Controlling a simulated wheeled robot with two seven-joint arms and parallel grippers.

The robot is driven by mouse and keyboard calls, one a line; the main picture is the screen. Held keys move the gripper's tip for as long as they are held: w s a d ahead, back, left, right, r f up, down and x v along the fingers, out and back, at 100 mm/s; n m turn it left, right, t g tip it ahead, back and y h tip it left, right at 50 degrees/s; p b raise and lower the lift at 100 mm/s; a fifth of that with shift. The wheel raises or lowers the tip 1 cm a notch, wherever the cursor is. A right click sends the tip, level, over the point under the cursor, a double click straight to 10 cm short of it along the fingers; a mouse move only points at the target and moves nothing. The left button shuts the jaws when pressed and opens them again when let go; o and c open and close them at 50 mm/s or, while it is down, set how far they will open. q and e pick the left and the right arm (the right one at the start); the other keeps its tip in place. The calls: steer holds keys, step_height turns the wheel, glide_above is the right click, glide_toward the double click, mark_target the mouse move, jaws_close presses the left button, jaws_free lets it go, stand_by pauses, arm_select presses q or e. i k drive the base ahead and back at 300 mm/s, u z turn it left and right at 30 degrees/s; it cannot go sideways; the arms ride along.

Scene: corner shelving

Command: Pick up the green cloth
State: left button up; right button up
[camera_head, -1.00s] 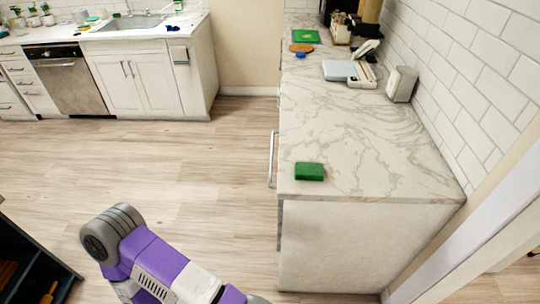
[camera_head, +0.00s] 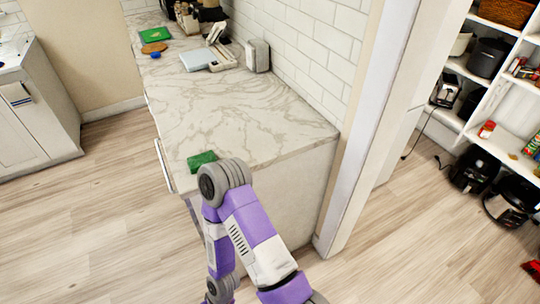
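A small green block-like item (camera_head: 202,159), which fits the green cloth, lies on the near left corner of the marble counter (camera_head: 240,108). One of my arms, purple and white with a grey joint, rises from the bottom of the head view. Its grey joint overlaps the right edge of the green item in the picture; I cannot tell whether they touch. Neither gripper shows, and nothing is seen holding the green item.
A green board (camera_head: 156,34), a brown round board (camera_head: 154,48) and a white box (camera_head: 257,55) stand farther back on the counter. A wall edge (camera_head: 362,120) and stocked shelves (camera_head: 502,140) are at right. Wood floor is clear at left.

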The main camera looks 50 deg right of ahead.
mark_target(194, 162)
steer(key=z, duration=0.9)
steer(key=i, duration=0.4)
